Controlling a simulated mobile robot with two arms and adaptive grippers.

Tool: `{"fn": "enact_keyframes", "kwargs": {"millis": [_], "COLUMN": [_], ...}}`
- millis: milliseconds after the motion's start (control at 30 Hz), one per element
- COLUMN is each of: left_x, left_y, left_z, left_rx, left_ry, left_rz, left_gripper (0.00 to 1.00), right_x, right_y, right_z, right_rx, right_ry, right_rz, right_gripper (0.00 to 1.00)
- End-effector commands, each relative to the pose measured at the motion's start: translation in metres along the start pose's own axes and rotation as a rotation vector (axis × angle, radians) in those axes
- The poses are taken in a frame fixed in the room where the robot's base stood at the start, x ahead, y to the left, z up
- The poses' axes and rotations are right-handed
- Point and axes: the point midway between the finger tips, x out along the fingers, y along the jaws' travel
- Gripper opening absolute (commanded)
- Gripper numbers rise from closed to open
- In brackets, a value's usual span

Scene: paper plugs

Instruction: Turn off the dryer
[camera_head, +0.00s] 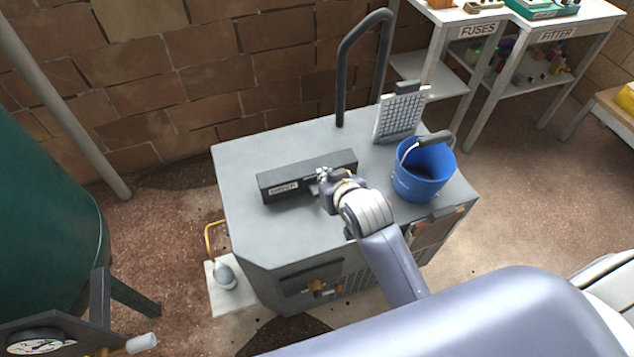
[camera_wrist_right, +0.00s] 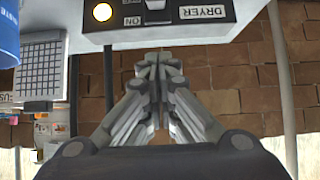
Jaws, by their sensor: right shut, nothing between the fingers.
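The dryer control box (camera_head: 300,172) is a long dark box on top of the grey cabinet, with a DRYER label on its front. In the right wrist view, which looks inverted, the box (camera_wrist_right: 180,36) fills the top. It shows a bright pale-yellow lamp (camera_wrist_right: 102,12), a switch (camera_wrist_right: 155,5) partly cut off by the frame edge, and an ON label beside it. My right gripper (camera_head: 323,174) is shut and empty, right in front of the box. In the wrist view its fingertips (camera_wrist_right: 158,60) are just off the box face near the switch; contact cannot be told. My left gripper is out of view.
On the grey cabinet (camera_head: 240,217), a blue bucket (camera_head: 422,175) stands right of my gripper, with a grey gridded panel (camera_head: 399,116) behind it. A dark bent pipe (camera_head: 342,80) rises at the back. The cabinet top left of the box is clear.

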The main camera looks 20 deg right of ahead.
Motion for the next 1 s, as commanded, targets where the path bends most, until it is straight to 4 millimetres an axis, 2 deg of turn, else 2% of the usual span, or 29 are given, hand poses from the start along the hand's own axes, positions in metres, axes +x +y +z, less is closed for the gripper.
{"fn": "enact_keyframes", "kwargs": {"millis": [167, 733, 800, 1000], "left_x": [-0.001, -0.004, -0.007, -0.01], "left_y": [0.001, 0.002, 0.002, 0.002], "left_z": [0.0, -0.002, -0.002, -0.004], "left_rx": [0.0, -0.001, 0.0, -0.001], "left_ry": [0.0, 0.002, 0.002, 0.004], "left_rz": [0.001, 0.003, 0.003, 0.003], "left_gripper": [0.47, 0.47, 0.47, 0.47], "right_x": [0.018, 0.099, 0.101, 0.106], "right_y": [0.0, 0.0, 0.0, 0.0], "right_z": [0.0, 0.0, 0.015, 0.034], "right_rx": [0.0, 0.001, 0.0, 0.0], "right_ry": [-0.001, -0.001, -0.007, -0.002], "right_rz": [0.001, 0.0, 0.0, -0.001], "right_gripper": [0.0, 0.0, 0.0, 0.0]}}
